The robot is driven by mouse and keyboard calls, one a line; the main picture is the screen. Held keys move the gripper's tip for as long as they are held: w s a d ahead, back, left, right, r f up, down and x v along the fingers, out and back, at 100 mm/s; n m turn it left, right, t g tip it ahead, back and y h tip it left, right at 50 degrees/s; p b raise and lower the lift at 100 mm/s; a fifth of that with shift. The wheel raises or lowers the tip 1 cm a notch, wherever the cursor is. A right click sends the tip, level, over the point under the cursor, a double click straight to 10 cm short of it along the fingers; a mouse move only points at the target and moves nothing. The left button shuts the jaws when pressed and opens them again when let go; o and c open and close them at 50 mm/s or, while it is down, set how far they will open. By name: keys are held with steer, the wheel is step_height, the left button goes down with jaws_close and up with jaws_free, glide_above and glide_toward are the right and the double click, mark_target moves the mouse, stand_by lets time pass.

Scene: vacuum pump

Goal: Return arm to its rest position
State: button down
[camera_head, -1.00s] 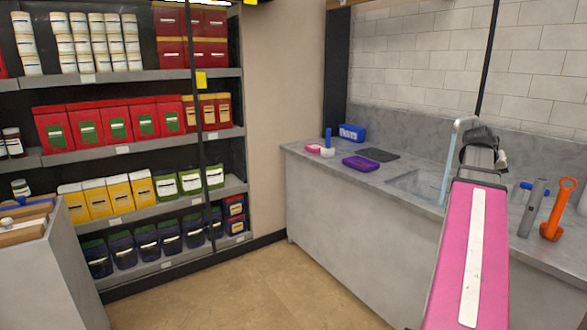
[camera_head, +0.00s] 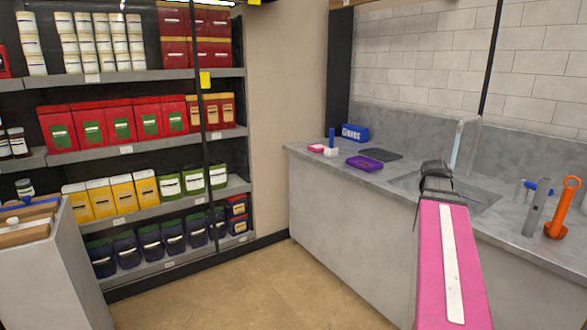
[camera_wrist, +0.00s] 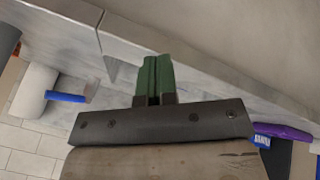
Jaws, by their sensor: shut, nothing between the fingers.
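My arm, with a pink link, reaches up from the lower right of the head view, in front of the counter (camera_head: 340,213). In the head view the gripper's fingers are hidden behind the dark wrist joint. In the wrist view my gripper (camera_wrist: 153,75) shows two green fingers pressed together with nothing between them. It is apart from the counter, whose grey edge (camera_wrist: 75,50) runs behind the fingers.
On the counter are a purple tray (camera_head: 364,163), a blue box (camera_head: 355,132), a sink (camera_head: 475,198), a grey cylinder (camera_head: 535,215) and an orange tool (camera_head: 562,210). Stocked shelves (camera_head: 180,75) stand at left. The floor (camera_head: 250,290) between is clear.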

steer(key=s+a+f+n+g+y, duration=0.1)
steer(key=s+a+f, duration=0.3)
steer(key=a+f, duration=0.9)
steer(key=s+a+f+n+g+y, duration=0.1)
steer(key=s+a+f+n+y, duration=0.2)
steer(key=a+f, duration=1)
steer(key=s+a+y, duration=0.1)
steer(key=a, duration=0.6)
steer(key=shift+s+f+n, duration=0.3)
steer(key=shift+f, duration=0.05)
